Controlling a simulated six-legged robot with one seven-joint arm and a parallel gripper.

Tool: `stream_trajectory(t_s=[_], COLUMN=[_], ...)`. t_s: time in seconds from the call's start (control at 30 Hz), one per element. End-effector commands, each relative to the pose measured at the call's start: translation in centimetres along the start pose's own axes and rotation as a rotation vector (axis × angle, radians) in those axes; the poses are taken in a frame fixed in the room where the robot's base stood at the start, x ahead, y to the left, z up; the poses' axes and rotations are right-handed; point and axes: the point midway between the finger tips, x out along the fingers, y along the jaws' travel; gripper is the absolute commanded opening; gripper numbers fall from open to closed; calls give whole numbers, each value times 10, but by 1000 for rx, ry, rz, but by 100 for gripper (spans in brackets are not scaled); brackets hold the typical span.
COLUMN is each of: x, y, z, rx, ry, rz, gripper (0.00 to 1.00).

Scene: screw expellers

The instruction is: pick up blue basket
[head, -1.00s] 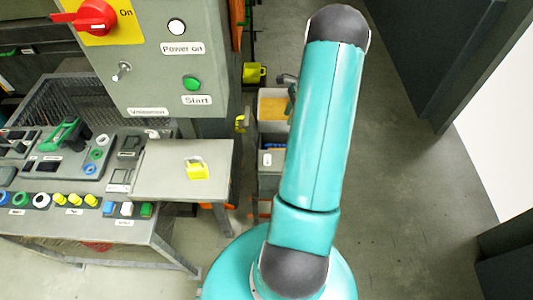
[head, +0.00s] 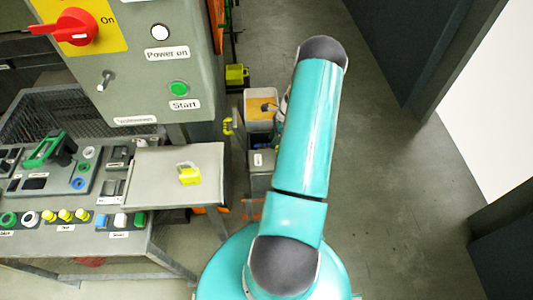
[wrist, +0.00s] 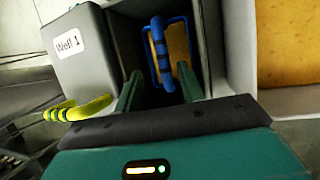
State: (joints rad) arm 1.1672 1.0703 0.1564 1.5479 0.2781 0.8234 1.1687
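The blue basket shows in the wrist view as a blue loop-shaped handle or frame (wrist: 158,45) with dark bands, inside a grey compartment. My gripper (wrist: 159,73) is open, with its two green fingers apart. In the picture the lower part of the blue frame lies between the fingertips; I cannot tell whether they touch it. The basket's lower part is hidden in the dark compartment. In the head view a small dark blue patch (head: 259,141) shows in the bin beside my arm, and my arm hides most of the gripper.
A grey box labelled "Well 1" (wrist: 70,45) stands left of the fingers, with a yellow handle (wrist: 78,109) nearby. An orange-yellow panel (wrist: 283,42) is at right. A control cabinet (head: 150,60) and a desk with a yellow padlock (head: 189,174) stand left. Floor at right is clear.

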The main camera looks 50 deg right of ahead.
Motion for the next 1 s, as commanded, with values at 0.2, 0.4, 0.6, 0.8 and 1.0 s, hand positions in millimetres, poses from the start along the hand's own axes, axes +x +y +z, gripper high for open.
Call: stream_trajectory(t_s=[0.2,0.4,0.6,0.8,1.0], x=[35,46,45,45,44], y=[-5,-6,-6,-6,-6], z=[3,4,4,3,4], rx=[0,-2,-1,-1,-1], ry=[-2,0,0,0,0], rz=[2,0,0,0,0], gripper=[40,40,28,0,0])
